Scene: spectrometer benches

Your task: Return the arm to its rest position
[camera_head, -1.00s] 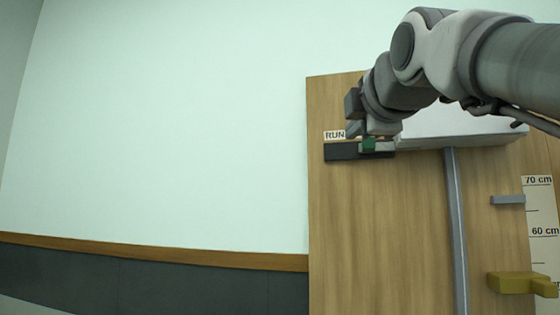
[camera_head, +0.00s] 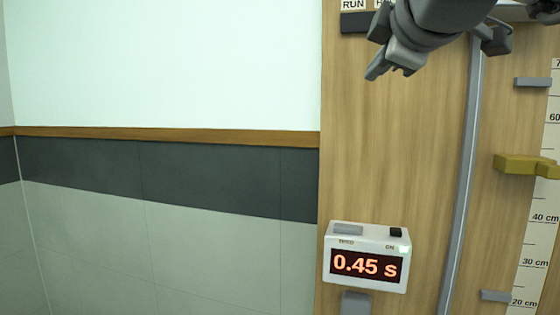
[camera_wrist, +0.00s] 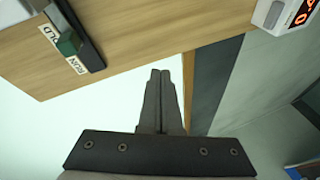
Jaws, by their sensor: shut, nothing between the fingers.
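My gripper (camera_head: 374,72) is at the top right of the head view, in front of the wooden board and below the dark switch bar (camera_head: 355,23). In the wrist view my gripper's two fingers (camera_wrist: 160,74) lie together, shut and empty, apart from everything. The wrist view shows the switch's green slider (camera_wrist: 68,43) on the dark bar, by the labels HOLD, partly cut off, and RUN (camera_wrist: 76,66). In the head view my arm or the frame edge hides the slider and much of the second label.
The wooden board (camera_head: 400,150) carries a vertical metal rail (camera_head: 462,170), a yellow bracket (camera_head: 512,163) and a centimetre scale (camera_head: 535,235). A timer box (camera_head: 367,235) low on the board reads 0.45 s. Left of the board is open space before the wall.

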